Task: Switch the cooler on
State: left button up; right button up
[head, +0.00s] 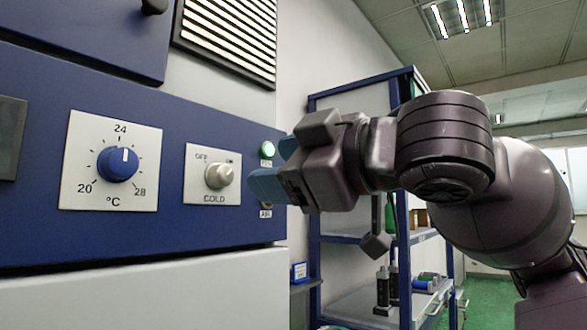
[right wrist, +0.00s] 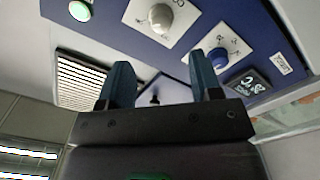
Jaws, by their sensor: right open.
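The COLD switch (head: 219,175) is a pale round knob on a white plate, with OFF at its upper left and another label at its upper right. I cannot tell clearly which label it points to. It also shows at the top of the right wrist view (right wrist: 161,17). A bright green lamp (head: 267,149) sits to its right. My right gripper (head: 270,168) is open, with blue fingers, just right of the switch plate and in front of the panel's right end. Nothing shows between its fingers in the wrist view (right wrist: 160,78). My left gripper is not in view.
A blue temperature dial (head: 118,164) on a white plate is left of the switch. A part labelled AIR (head: 266,213) is partly hidden by my fingers. A slatted vent (head: 230,35) is above. A blue-framed shelf (head: 350,239) stands behind my right arm.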

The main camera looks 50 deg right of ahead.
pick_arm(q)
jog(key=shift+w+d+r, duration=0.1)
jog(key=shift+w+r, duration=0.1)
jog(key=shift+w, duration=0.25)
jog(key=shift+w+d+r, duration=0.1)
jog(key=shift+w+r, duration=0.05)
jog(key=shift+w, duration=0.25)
pick_arm(e)
jog(key=shift+s+f, duration=0.1)
jog(key=shift+s, duration=0.7)
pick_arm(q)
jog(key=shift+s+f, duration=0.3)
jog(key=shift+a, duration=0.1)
